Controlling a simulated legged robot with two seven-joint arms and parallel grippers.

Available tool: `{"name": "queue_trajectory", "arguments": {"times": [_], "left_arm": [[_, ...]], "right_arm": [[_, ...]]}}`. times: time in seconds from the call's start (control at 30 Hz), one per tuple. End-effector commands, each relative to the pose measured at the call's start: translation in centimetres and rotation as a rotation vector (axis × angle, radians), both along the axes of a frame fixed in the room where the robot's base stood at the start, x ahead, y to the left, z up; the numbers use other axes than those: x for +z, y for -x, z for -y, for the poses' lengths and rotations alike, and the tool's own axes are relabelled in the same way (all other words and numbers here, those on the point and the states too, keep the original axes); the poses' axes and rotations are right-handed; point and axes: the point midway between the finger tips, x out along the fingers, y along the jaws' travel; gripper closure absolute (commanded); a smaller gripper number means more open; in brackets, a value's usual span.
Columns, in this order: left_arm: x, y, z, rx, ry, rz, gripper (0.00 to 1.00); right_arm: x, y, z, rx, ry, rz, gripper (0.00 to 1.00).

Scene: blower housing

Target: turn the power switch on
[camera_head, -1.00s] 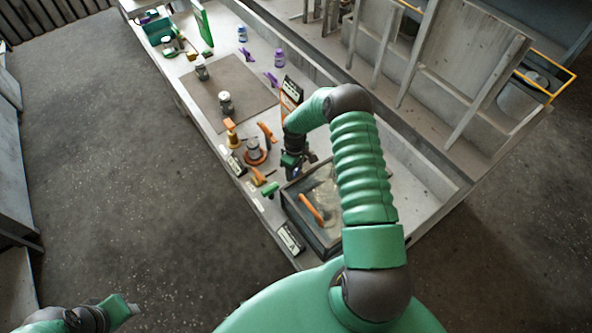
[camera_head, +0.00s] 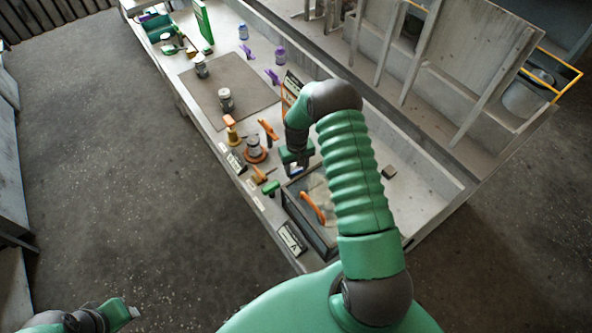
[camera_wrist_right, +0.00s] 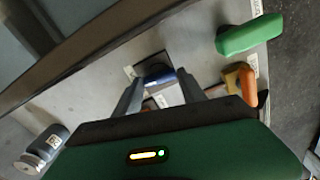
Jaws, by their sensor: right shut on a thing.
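My right gripper (camera_head: 298,171) reaches down over the bench, just behind the glass-sided box (camera_head: 299,227). In the right wrist view its fingers (camera_wrist_right: 160,88) are shut on a small blue-and-white piece (camera_wrist_right: 159,75) close to the bench surface. The piece sits by a dark plate; I cannot tell whether it is the power switch, or its on/off position. In the head view my arm and gripper largely hide it. My left gripper (camera_head: 129,310) is at the lower left, away from the bench; its jaws are unclear.
An orange handle (camera_head: 312,207) lies at the box. A mat (camera_head: 240,80) lies farther back.

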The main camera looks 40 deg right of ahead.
Motion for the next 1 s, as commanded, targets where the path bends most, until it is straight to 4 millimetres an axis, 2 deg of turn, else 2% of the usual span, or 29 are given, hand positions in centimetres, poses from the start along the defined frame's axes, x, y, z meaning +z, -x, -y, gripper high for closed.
{"name": "queue_trajectory", "arguments": {"times": [0.03, 0.5, 1.0], "left_arm": [[-0.5, 0.0, 0.0, 0.000, 0.000, 0.000, 0.64], [-1.7, 0.0, 0.0, 0.000, 0.000, 0.000, 0.64], [-1.8, 0.0, 0.0, 0.000, 0.000, 0.000, 0.64]], "right_arm": [[-0.6, 0.5, -0.2, -0.039, -0.004, -0.014, 0.92], [-0.5, 0.6, -0.3, -0.357, -0.005, -0.018, 0.92], [-0.4, 0.6, -0.4, -0.431, -0.006, -0.017, 0.92]]}}
